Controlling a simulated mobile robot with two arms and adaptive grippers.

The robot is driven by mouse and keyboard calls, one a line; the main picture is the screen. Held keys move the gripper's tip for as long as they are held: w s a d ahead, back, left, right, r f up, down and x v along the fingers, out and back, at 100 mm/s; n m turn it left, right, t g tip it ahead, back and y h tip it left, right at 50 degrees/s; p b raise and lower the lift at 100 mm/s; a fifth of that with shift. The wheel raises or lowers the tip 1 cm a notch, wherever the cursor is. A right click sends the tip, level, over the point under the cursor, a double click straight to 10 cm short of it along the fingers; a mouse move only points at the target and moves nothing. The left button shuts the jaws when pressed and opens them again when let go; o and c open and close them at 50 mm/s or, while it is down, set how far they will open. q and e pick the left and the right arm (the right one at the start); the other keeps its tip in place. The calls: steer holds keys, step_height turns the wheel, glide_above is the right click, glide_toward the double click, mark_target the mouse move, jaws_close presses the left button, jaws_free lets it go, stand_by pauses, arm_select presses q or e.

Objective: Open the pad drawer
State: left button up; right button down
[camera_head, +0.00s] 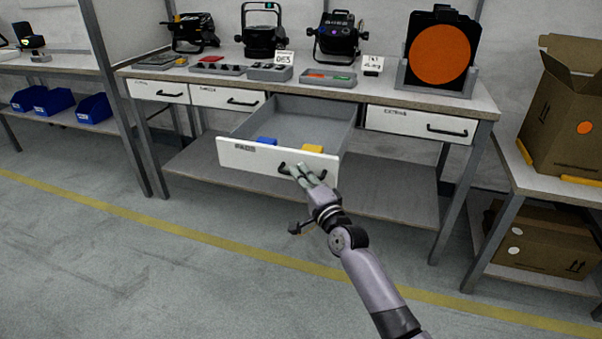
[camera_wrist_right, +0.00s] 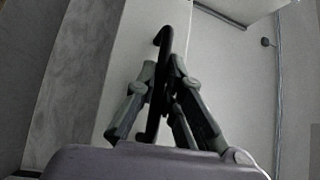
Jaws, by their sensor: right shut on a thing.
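The pad drawer (camera_head: 262,157) is pulled out from the workbench in the head view. Its white front carries a label that seems to read PADS. A blue thing (camera_head: 266,141) and a yellow thing (camera_head: 313,149) lie inside near the front. My right gripper (camera_head: 301,171) is at the black bar handle (camera_head: 286,168), on the right half of the drawer front. In the right wrist view, its fingers (camera_wrist_right: 162,85) are shut around the dark handle (camera_wrist_right: 163,40). The fingers hide part of the handle. My left gripper is not in view.
Three other drawers, one at the right (camera_head: 421,124), are shut. The bench top (camera_head: 215,84) holds lamps, trays and an orange disc (camera_head: 439,54). A lower shelf (camera_head: 385,196) lies under the drawer. Cardboard boxes (camera_head: 565,110) stand at the right. The floor in front is clear.

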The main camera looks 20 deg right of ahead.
steer(key=shift+f, duration=0.1)
steer(key=c, duration=1.7)
jaws_free()
steer(key=v, duration=1.2)
